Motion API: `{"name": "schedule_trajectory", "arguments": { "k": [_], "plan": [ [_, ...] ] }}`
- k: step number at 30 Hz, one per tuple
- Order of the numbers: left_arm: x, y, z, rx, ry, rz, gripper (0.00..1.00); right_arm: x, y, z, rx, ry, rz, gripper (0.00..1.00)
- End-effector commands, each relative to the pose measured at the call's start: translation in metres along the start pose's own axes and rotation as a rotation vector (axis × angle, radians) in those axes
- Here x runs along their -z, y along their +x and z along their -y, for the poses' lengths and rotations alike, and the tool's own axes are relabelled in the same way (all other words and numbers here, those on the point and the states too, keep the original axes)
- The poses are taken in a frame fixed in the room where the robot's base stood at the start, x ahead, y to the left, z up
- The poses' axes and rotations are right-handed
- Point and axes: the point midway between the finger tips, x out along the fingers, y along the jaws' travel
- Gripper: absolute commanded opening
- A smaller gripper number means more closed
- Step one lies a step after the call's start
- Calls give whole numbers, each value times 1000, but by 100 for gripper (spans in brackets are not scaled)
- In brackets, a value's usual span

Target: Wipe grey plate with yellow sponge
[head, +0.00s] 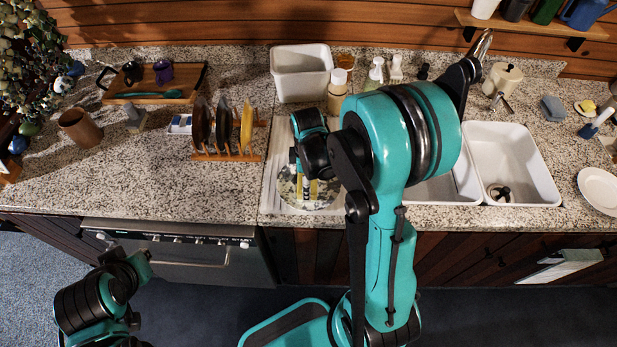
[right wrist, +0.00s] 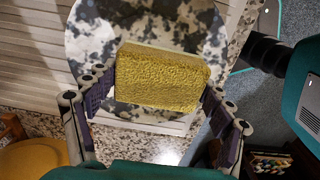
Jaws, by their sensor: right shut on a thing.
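The grey plate (head: 291,199) lies on the ribbed drainboard left of the sink, partly hidden by my right arm. In the right wrist view the plate (right wrist: 92,40) is pale grey with large dark blotches. My right gripper (right wrist: 158,95) is shut on the yellow sponge (right wrist: 160,78), with one finger at each side. The sponge is over the plate's face; I cannot tell whether it touches. In the head view my right gripper (head: 305,184) points down at the plate. My left arm is low at the left, in front of the counter; its fingers are not clear.
A wooden rack (head: 222,156) with upright plates stands left of the drainboard. A white basin (head: 301,73) and a bottle (head: 337,90) are behind. The sink (head: 512,160) is to the right, partly behind my arm. The counter's front left is clear.

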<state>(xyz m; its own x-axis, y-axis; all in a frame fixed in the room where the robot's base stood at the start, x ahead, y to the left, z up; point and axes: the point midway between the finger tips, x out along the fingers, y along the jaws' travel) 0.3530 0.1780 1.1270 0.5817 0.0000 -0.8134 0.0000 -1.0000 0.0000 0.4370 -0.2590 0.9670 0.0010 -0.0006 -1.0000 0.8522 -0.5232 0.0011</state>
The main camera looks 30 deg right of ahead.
Motion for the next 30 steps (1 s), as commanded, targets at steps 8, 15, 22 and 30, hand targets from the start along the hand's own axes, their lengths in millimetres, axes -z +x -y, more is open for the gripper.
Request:
{"name": "schedule_trajectory", "arguments": {
  "k": [8, 15, 22, 30],
  "plan": [
    [-3, 4, 0, 0, 0, 0, 0, -2, 2, -12, -1, 0, 0, 58],
    [-4, 6, 0, 0, 0, 0, 0, -7, 1, -33, -1, 1, 0, 58],
    [-5, 6, 0, 0, 0, 0, 0, -7, 0, -31, -1, -1, 0, 58],
    [-6, 8, 0, 0, 0, 0, 0, -1, 0, -8, -1, -3, 0, 58]
  ]
}}
